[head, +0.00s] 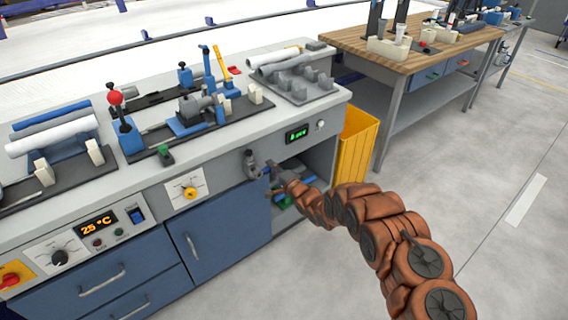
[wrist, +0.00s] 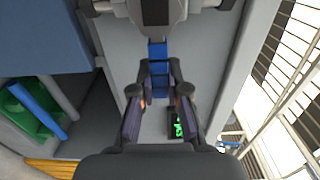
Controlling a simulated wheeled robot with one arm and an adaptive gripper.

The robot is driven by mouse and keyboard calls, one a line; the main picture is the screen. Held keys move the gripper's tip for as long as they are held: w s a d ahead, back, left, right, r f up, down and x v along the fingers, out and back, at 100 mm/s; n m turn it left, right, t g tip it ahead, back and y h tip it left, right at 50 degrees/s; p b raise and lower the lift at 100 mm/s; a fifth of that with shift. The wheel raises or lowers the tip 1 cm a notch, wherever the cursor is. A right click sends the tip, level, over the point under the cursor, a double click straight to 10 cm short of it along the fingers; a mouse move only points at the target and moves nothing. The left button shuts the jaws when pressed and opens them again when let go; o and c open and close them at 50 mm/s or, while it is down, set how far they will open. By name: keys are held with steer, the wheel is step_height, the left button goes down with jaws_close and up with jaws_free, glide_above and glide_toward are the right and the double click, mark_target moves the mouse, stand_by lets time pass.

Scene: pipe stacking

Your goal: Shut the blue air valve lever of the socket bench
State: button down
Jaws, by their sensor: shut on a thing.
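The blue air valve lever (wrist: 157,51) shows in the wrist view, running down from the grey valve body (wrist: 155,12) and in between my gripper's fingers. My gripper (wrist: 158,72) is shut on the lever, with one finger on each side of it. In the head view, the grey valve (head: 251,163) sits on the front of the socket bench (head: 225,152), and my gripper (head: 274,174) is just to its right, in front of the open bay. The lever is mostly hidden there by my gripper.
Below the bench top, an open bay holds green and blue items (wrist: 35,110). A yellow bin (head: 357,142) stands right of the bench, before a wooden-topped table (head: 455,48). A green display (head: 298,135) is above the bay. Floor at right is clear.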

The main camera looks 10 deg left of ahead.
steer(key=shift+a, duration=0.1)
stand_by(0.3)
steer(key=c, duration=1.1)
jaws_free()
steer(key=shift+c, duration=0.2)
steer(key=shift+s+d, duration=0.1)
steer(key=shift+d, duration=0.1)
steer(key=v, duration=1.1)
steer(key=shift+s+d, duration=0.25)
